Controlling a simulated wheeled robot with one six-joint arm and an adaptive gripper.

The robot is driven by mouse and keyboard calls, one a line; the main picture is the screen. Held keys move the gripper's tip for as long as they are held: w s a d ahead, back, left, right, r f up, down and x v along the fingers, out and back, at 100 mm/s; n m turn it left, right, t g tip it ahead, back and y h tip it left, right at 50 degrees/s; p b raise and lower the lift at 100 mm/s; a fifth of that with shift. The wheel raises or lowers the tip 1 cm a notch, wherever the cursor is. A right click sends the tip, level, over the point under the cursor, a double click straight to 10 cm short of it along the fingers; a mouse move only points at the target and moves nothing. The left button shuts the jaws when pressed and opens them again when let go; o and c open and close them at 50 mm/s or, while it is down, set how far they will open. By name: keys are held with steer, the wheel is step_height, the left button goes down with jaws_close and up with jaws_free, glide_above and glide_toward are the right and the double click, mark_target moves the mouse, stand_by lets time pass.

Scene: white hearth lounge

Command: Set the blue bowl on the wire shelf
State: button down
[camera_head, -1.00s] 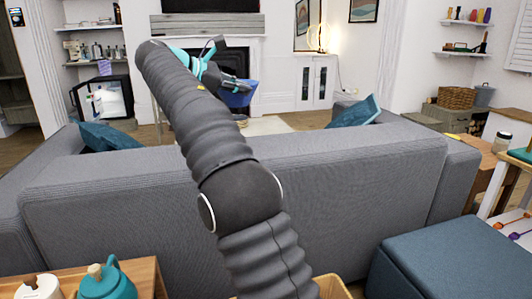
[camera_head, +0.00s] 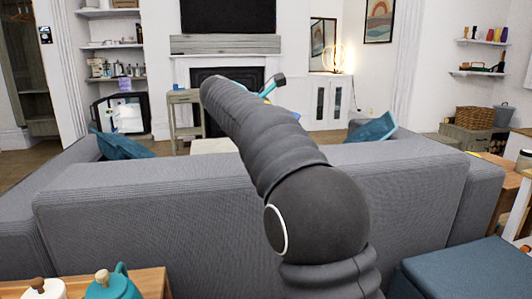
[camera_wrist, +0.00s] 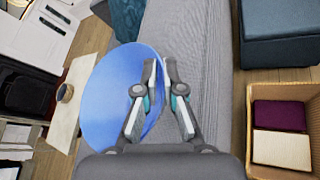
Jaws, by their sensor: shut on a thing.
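The blue bowl (camera_wrist: 103,98) is in the wrist view, left of and between my fingers. My gripper (camera_wrist: 161,66) is shut on its rim, with one finger on each side of the wall. The bowl hangs in the air over the sofa side, held tilted with its broad round face to the left. In the head view my arm hides the bowl and most of the gripper. I cannot make out a shelf that is clearly of wire.
A grey sofa (camera_head: 250,195) stands across the front. Behind it are a fireplace, a small side table (camera_head: 184,97) and alcove shelves (camera_head: 112,45). Wall shelves (camera_head: 480,42) hang at right. A blue ottoman (camera_head: 455,272) and a teal teapot (camera_head: 112,287) are nearby.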

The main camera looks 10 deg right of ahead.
steer(key=shift+w+a+f+b, duration=0.35)
steer(key=shift+w+a+f, duration=0.3)
steer(key=shift+a+f, duration=0.65)
steer(key=shift+w+a+f+b, duration=0.4)
steer(key=shift+w+a+f, duration=0.45)
steer(key=shift+f, duration=0.7)
steer(key=shift+w+a+f+b, duration=0.35)
steer(key=shift+w+a+f, duration=0.15)
steer(key=shift+a+f, duration=0.85)
steer(key=shift+d+f, duration=0.15)
steer(key=shift+f, duration=0.05)
steer(key=c, duration=1.3)
jaws_free()
steer(key=shift+f, duration=0.1)
steer(key=shift+a+r, duration=0.2)
steer(key=shift+r, duration=0.1)
steer(key=p+v, duration=0.2)
steer(key=v, duration=0.9)
steer(key=shift+s+a, duration=0.2)
steer(key=shift+a, duration=0.05)
